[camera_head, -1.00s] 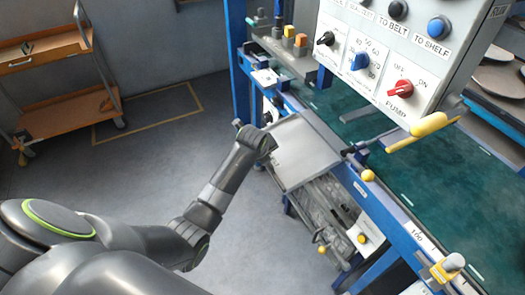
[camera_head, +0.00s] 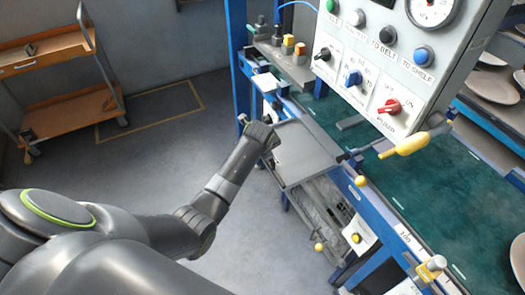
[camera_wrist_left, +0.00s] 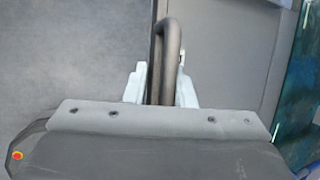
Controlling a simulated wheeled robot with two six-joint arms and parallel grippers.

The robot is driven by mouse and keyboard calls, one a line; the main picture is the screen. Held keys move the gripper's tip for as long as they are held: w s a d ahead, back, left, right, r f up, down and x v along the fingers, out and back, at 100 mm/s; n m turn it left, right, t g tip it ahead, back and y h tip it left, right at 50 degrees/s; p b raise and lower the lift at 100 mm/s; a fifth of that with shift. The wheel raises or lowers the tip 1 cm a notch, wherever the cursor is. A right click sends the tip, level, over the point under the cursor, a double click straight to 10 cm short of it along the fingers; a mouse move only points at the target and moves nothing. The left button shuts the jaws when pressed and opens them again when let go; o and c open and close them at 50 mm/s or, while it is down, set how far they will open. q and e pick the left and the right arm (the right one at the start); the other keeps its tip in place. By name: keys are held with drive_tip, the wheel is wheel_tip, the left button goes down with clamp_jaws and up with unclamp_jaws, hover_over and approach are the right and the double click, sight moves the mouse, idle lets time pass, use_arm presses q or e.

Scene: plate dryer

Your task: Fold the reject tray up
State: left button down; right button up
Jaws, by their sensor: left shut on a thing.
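The reject tray (camera_head: 304,152) is a flat grey panel on the near side of the blue-framed conveyor in the head view. In the left wrist view the tray (camera_wrist_left: 230,50) fills the area right of centre. A dark looped handle (camera_wrist_left: 168,45) runs along its edge. My left gripper (camera_wrist_left: 162,88) has its pale fingers on both sides of this handle and is shut on it. In the head view my left gripper (camera_head: 270,138) is at the tray's left edge, its fingers mostly hidden by the wrist. My right gripper is not in view.
A control box (camera_head: 395,60) with knobs and a red pump switch overhangs the green belt (camera_head: 430,190). A yellow-handled lever (camera_head: 405,144) sticks out below it. A wire basket (camera_head: 325,205) is under the tray. A trolley (camera_head: 60,80) stands far left, with open floor between.

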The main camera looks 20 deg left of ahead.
use_arm(q)
drive_tip(key=shift+w+d+r, duration=0.3)
drive_tip(key=shift+w+r, duration=0.05)
drive_tip(key=shift+r, duration=0.05)
drive_tip(key=c, duration=1.5)
unclamp_jaws()
drive_tip(key=shift+o, duration=0.2)
drive_tip(key=shift+s+f, duration=0.1)
drive_tip(key=shift+f, duration=0.05)
drive_tip(key=v, duration=1.7)
drive_tip(key=shift+s, duration=0.15)
drive_tip(key=shift+a, duration=0.15)
